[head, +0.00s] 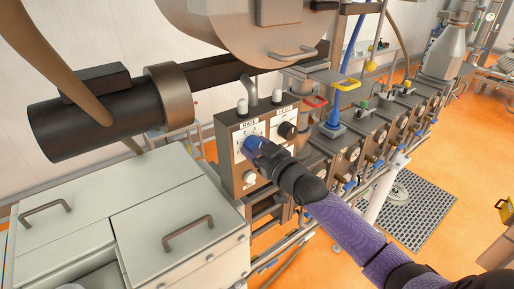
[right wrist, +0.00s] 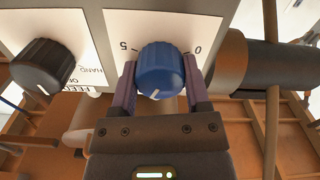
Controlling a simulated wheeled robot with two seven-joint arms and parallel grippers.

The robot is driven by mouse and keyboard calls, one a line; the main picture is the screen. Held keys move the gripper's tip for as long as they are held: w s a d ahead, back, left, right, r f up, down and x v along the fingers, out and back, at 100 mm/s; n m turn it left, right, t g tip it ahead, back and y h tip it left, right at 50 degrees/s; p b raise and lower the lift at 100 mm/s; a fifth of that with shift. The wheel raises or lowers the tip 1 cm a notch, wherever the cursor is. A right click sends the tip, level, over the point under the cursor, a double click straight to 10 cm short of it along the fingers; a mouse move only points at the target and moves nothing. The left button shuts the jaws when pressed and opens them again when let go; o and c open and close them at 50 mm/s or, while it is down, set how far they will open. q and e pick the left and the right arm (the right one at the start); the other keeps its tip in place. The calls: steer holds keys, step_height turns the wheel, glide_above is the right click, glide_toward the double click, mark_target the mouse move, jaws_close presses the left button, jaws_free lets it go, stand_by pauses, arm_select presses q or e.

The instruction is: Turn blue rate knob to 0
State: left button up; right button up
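The blue rate knob (head: 251,143) sits on the white RATE dial plate of the grey control box (head: 224,145). In the right wrist view the knob (right wrist: 160,70) lies between the two purple fingers of my right gripper (right wrist: 160,85), which appear to touch its sides. The dial plate (right wrist: 178,22) carries a 5 on the left and a 0 on the right in this view. In the head view my right gripper (head: 262,149) partly covers the dial. My left gripper is out of view.
A black feed knob (right wrist: 45,66) stands beside the dial; it also shows in the head view (head: 287,130). A pale cabinet with handles (head: 150,205) stands at the left. A row of gauges and valves runs to the right of the box.

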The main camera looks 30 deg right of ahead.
steer(key=c, duration=0.4)
